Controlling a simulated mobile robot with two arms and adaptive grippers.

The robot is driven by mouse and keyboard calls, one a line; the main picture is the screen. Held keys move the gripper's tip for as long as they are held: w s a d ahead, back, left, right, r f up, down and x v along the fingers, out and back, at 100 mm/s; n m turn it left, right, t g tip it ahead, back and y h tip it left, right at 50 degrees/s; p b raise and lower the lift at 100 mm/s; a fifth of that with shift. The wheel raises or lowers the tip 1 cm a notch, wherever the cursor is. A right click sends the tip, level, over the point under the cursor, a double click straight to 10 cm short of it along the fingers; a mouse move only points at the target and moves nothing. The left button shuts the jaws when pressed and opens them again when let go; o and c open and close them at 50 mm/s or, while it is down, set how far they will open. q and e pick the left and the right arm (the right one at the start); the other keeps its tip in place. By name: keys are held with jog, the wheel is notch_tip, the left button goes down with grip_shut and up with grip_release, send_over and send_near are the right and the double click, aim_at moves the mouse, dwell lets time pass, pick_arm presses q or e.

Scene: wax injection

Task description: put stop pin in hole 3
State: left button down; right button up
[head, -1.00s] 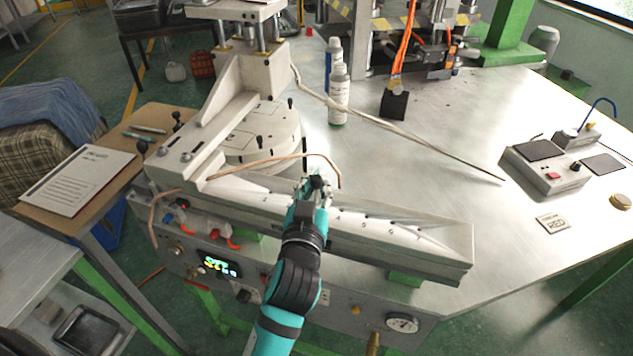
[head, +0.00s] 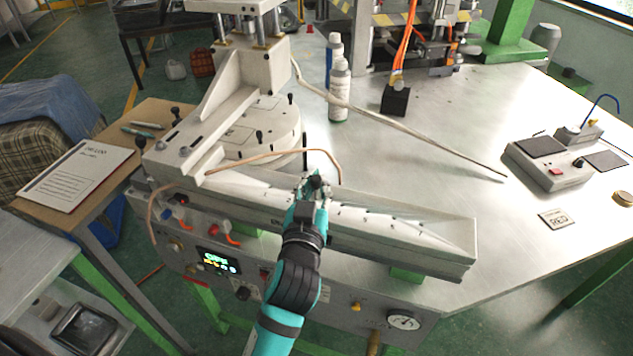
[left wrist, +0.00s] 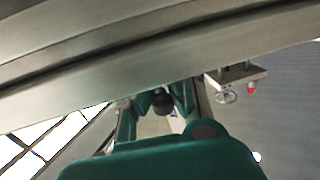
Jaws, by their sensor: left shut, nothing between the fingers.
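My left gripper (head: 314,186) is at the middle of the long pale slanted rail (head: 445,232), with its fingers shut and nothing gripped between them. A dark round knob, possibly the stop pin's head, shows right at the fingertips; it also appears as a dark ball (left wrist: 162,100) by the fingers in the left wrist view. A thin dark upright pin (head: 304,150) shows just behind the gripper. I cannot tell which is the stop pin. The rail has a row of small holes; the gripper covers part of the row, and I cannot make out hole 3. My right gripper is not in view.
A round pale plate (head: 235,143) with black-knobbed pins stands behind the rail at left. A copper-coloured tube (head: 262,155) arches close behind the gripper.

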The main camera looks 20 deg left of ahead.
pick_arm(q)
jog(key=c, duration=2)
grip_release()
jog(key=d+n, duration=0.1)
jog(key=d+r+n, duration=0.1)
jog(key=shift+d+r+n+g, duration=0.1)
jog(key=shift+d+n+g, duration=0.2)
jog(key=shift+d+n, duration=0.1)
jog(key=shift+c, duration=0.2)
jog(key=o, duration=0.6)
jog(key=shift+o, duration=0.2)
jog(key=s+a+f+m, duration=0.1)
jog(key=s+m, duration=0.1)
jog(key=s, duration=0.6)
jog(key=shift+a+f+m, duration=0.2)
jog(key=shift+f+m, duration=0.05)
jog(key=shift+m, duration=0.15)
jog(key=shift+f, duration=0.15)
